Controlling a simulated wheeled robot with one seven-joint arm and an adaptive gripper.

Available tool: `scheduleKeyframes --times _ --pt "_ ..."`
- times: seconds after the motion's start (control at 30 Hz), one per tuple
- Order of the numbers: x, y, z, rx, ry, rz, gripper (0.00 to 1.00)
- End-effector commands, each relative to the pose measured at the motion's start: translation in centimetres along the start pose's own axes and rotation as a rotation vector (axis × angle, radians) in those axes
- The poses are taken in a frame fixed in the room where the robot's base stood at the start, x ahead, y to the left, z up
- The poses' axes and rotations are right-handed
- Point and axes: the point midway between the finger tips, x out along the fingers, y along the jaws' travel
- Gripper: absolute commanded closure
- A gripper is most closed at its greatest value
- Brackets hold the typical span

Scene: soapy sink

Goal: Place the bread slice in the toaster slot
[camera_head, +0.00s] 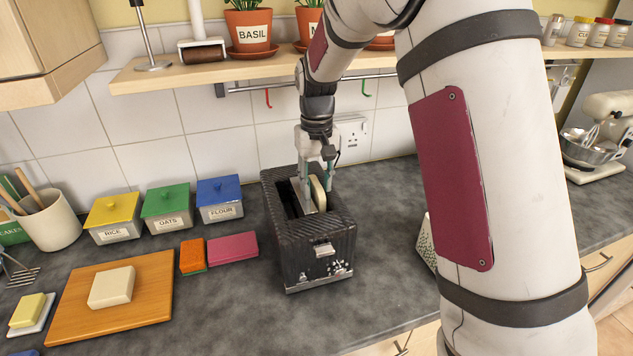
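The black toaster (322,250) stands on the dark counter in the middle of the head view, its lever facing the front. A pale, rounded bread slice (318,194) stands on edge at the toaster's top, in or just over the right-hand slot. Its lower part is hidden. My gripper (317,188) points straight down over the toaster, with its fingers on either side of the slice. I cannot tell whether the fingers press on it. The left-hand slot looks empty where it shows.
A wooden board (148,300) with a pale block (111,287) lies at the left. An orange sponge (192,256) and a pink one (232,247) lie left of the toaster. Yellow, green and blue canisters line the wall; a shelf (190,72) hangs above. My arm covers the right.

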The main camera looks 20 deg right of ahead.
Motion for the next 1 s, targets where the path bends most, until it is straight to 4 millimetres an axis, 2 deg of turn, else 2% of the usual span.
scheduleKeyframes --times 0.13,0.23,0.7,1.0 --pt "-0.3 0.0 0.1 0.0 -0.001 0.0 0.66" --pt "-1.2 0.0 -0.1 0.0 0.002 0.0 0.66" --pt "-10.1 0.0 -0.1 0.0 0.003 0.0 0.66" --pt "-12.8 0.0 0.6 0.001 0.011 -0.002 0.66"
